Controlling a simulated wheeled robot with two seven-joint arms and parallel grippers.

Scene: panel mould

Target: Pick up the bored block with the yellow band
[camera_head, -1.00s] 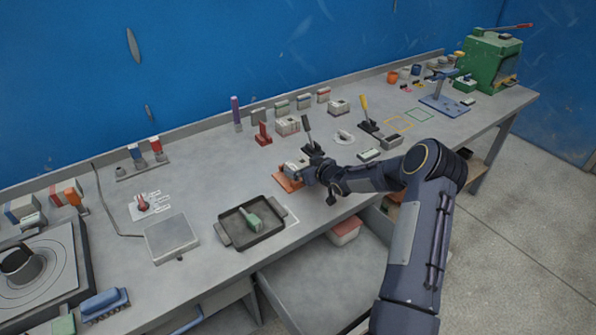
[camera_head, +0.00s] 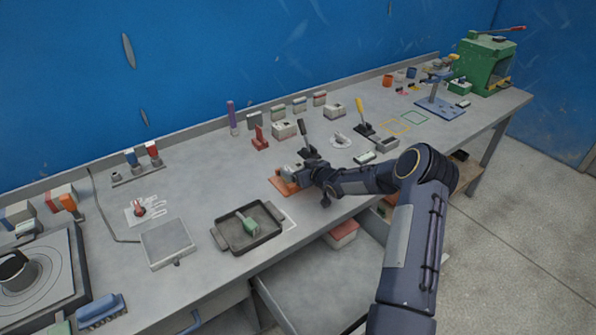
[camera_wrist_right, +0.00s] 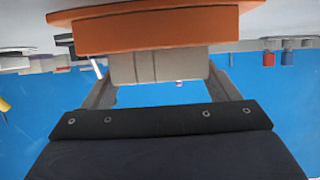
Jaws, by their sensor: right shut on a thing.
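My right gripper (camera_head: 299,176) is at an orange base (camera_head: 278,184) near the middle of the bench's front. It is shut on a pale grey block (camera_head: 289,170), largely hidden by the gripper in the head view. In the right wrist view, the two fingers of the gripper (camera_wrist_right: 160,76) stand on either side of the grey-beige block (camera_wrist_right: 157,65). The orange base (camera_wrist_right: 155,30) lies against the block's end in that view. I see no yellow band or bore on the block's visible face. My left gripper is not in view.
A dark tray (camera_head: 221,239) with a green brush-like thing is left of the gripper. A black-handled lever (camera_head: 302,133) stands close behind it. More small blocks (camera_head: 284,130) line the back. A grey plate (camera_head: 168,243) lies farther left.

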